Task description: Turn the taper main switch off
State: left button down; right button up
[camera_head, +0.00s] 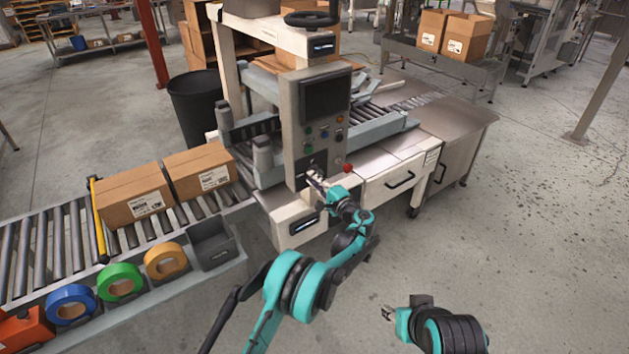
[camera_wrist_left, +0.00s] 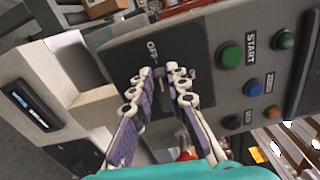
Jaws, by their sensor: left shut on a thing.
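The taper main switch is on the lower part of the grey control panel (camera_head: 300,134), on a dark plate (camera_head: 318,160). In the left wrist view the printed OFF label (camera_wrist_left: 152,50) is beside the fingertips, and part of an ON label (camera_wrist_left: 193,73) shows on their other side. My left gripper (camera_head: 312,174) is at the panel, its fingers (camera_wrist_left: 166,80) closed on the switch handle, which they mostly hide. I cannot tell the exact angle of the handle. My right gripper (camera_head: 387,313) is low at the front, away from the panel; its opening is unclear.
A green START button (camera_wrist_left: 231,56) and other coloured buttons are close to my left fingers. Cartons (camera_head: 134,197) stand on the roller conveyor (camera_head: 50,240) at left. Floor at right is clear.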

pick_arm(q)
jog(key=shift+f+n, duration=0.1)
jog(key=shift+n, duration=0.5)
jog(key=c, duration=1.5)
grip_release()
jog(key=v, duration=1.2)
